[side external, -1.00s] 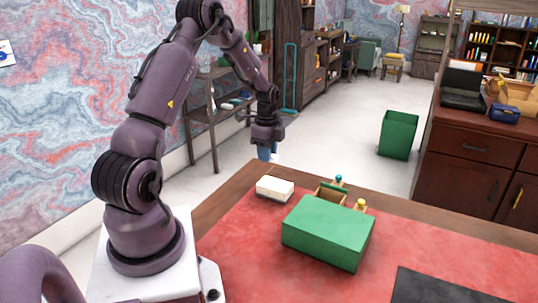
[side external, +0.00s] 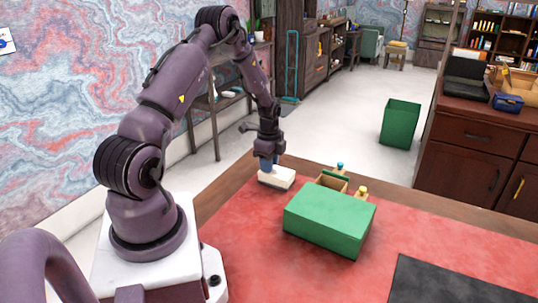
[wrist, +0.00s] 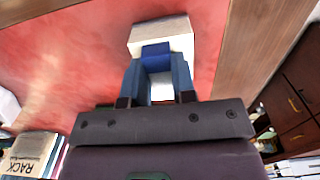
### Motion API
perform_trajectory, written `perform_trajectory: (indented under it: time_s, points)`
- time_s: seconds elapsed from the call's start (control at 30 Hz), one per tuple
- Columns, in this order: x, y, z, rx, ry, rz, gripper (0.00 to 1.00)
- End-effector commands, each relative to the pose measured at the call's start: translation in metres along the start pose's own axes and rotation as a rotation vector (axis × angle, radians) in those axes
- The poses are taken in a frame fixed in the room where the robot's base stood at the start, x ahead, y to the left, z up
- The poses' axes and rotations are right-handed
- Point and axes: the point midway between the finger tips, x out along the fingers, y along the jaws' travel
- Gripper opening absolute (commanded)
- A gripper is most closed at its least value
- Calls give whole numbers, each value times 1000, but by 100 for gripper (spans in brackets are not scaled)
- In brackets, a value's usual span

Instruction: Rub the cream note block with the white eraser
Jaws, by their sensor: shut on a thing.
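The cream note block (side external: 279,179) lies on the desk near its far left edge, and it also shows in the wrist view (wrist: 160,33) just beyond my fingertips. My gripper (side external: 268,162) points down over the block; its blue fingers show in the wrist view (wrist: 157,72). It is shut on the white eraser (wrist: 162,88), whose white part shows between the fingers, with a blue part at the front. The eraser is at or just above the block's top; I cannot tell if they touch. In the side view the eraser is mostly hidden.
A green box (side external: 330,220) stands right of the block. Behind it are a small wooden holder (side external: 332,181) and items with teal and yellow tops. A dark mat (side external: 450,282) lies at the front right. The red desk top (side external: 245,240) is clear in front of the block.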

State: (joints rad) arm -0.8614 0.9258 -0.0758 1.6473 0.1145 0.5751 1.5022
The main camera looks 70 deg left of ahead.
Motion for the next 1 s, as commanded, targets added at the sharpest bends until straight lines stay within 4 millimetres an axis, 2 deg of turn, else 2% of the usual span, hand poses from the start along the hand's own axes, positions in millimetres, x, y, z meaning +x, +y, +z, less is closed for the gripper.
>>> perform_trajectory:
  time_s: [0.03, 0.4, 0.87, 1.0]
  points:
    - [-2, -1, -8, 4, 1, -3, 6]
    - [0, -1, -42, 3, 2, -2, 6]
    - [0, 0, 3, -1, 1, -1, 6]
    - [-22, -1, 1, 2, 1, -4, 6]
